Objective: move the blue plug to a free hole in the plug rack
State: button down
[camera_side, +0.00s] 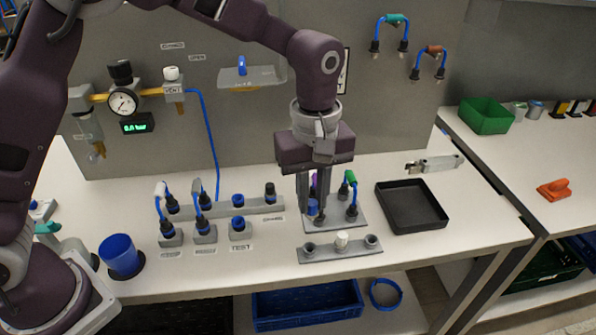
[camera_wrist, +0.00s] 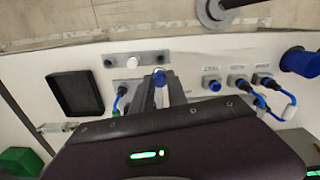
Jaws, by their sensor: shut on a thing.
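My gripper (camera_side: 313,211) points down over a grey socket plate (camera_side: 346,222) and is shut on the blue plug (camera_side: 312,207). The plug shows between my fingertips in the wrist view (camera_wrist: 159,74). I cannot tell whether its lower end touches the plate. The plug rack (camera_side: 325,251) is a grey strip in front of the plate. A white plug (camera_side: 342,239) stands in its middle hole, also seen in the wrist view (camera_wrist: 132,62). Its left hole (camera_side: 310,247) and right hole (camera_side: 371,240) look empty in the side view.
A green-ended blue cable (camera_side: 350,180) stands on the plate right beside my gripper. A black tray (camera_side: 410,207) lies to the right. Left are socket blocks with blue cables (camera_side: 203,232), a TEST block (camera_side: 240,228) and a blue cup (camera_side: 121,256). The bench in front of the rack is clear.

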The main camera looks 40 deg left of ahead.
notch_tip(320, 180, down, 8)
jog(key=shift+r, duration=0.1)
jog(key=shift+f, duration=1)
dwell(1.8)
jog(key=c, duration=1.2)
grip_release()
jog(key=shift+c, duration=0.2)
jog(key=shift+o, duration=0.5)
jog(key=o, duration=0.5)
jog(key=shift+r, duration=0.1)
jog(key=shift+r, duration=2.95)
